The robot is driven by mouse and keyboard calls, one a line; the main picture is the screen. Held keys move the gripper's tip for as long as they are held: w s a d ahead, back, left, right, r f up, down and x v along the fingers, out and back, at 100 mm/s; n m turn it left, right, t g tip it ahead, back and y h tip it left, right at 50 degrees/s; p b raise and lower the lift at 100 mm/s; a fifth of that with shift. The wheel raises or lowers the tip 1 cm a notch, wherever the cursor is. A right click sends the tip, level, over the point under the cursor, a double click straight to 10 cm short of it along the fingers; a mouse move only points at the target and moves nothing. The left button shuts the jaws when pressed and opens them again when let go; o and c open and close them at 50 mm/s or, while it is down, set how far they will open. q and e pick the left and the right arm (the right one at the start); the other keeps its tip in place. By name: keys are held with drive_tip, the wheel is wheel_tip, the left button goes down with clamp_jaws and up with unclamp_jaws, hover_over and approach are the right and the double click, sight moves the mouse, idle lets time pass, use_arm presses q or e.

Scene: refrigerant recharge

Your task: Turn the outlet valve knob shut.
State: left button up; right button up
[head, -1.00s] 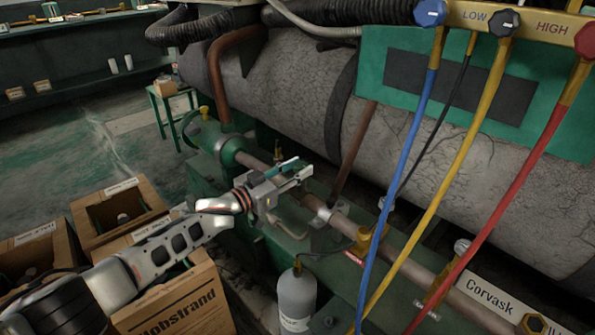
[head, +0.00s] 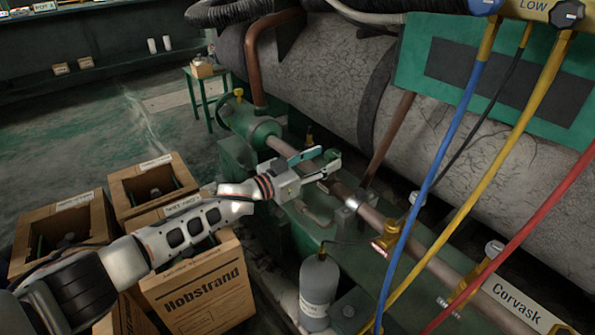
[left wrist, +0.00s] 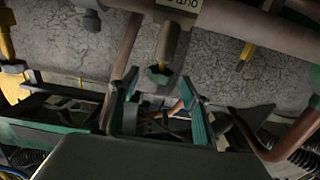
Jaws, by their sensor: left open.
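In the left wrist view a valve with a dark, greenish-tipped knob (left wrist: 158,74) hangs from the pipe at the top. It lies between the two green-padded fingers of my left gripper (left wrist: 160,98) in the picture, with gaps at both sides; no contact shows. In the head view my left gripper (head: 318,164) is open above the pipe run on the green frame. That knob cannot be made out in the head view. Which valve is the outlet one cannot be read; the label (left wrist: 182,4) is cut off. My right gripper is not in view.
A grey cracked tank (head: 310,75) lies behind the pipe (head: 375,218). Blue (head: 440,150), yellow (head: 500,145) and red (head: 540,225) hoses cross at right. Cardboard boxes (head: 205,290) and a grey bottle (head: 318,290) stand in front. Other grey knobs (head: 494,248) sit along the pipe.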

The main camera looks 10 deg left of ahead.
use_arm(q)
drive_tip(key=v, duration=0.9)
drive_tip(key=shift+s+a, duration=0.15)
drive_tip(key=shift+s, duration=0.15)
